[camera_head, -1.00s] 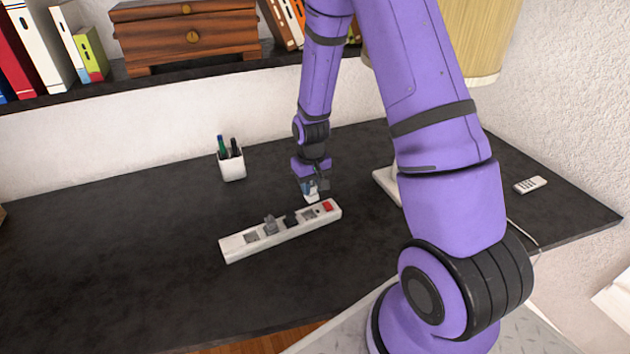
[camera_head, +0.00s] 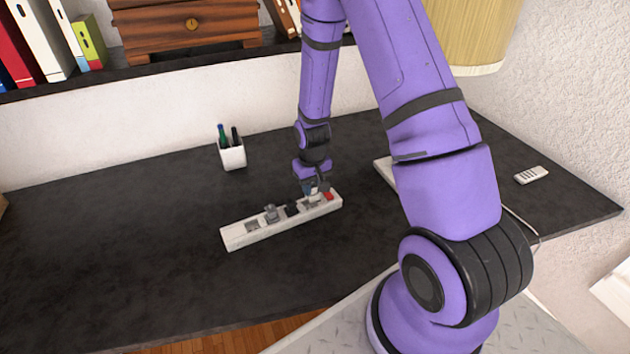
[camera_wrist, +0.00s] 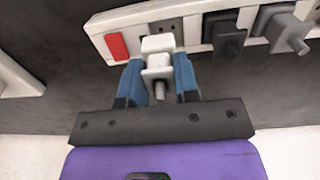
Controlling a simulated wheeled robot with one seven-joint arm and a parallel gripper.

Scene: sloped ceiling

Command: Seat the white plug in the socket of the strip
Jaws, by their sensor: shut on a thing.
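The white power strip (camera_head: 240,236) lies on the dark desk, with a red switch (camera_head: 328,196) at its right end. A black plug (camera_head: 291,209) and a grey plug (camera_head: 270,213) sit in it. My gripper (camera_head: 313,192) is over the strip beside the red switch. In the wrist view, the blue-tipped fingers of my gripper (camera_wrist: 159,78) are shut on the white plug (camera_wrist: 157,45). The plug overlaps the strip, between the red switch and the black plug. A socket (camera_wrist: 168,25) shows partly behind it. The plug's prongs are hidden, and I cannot tell whether they enter the socket.
A white pen cup (camera_head: 232,156) stands behind the strip. A lamp base (camera_head: 384,169) is partly hidden behind my arm, and a white remote (camera_head: 531,175) lies at the right. The desk left of the strip is clear.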

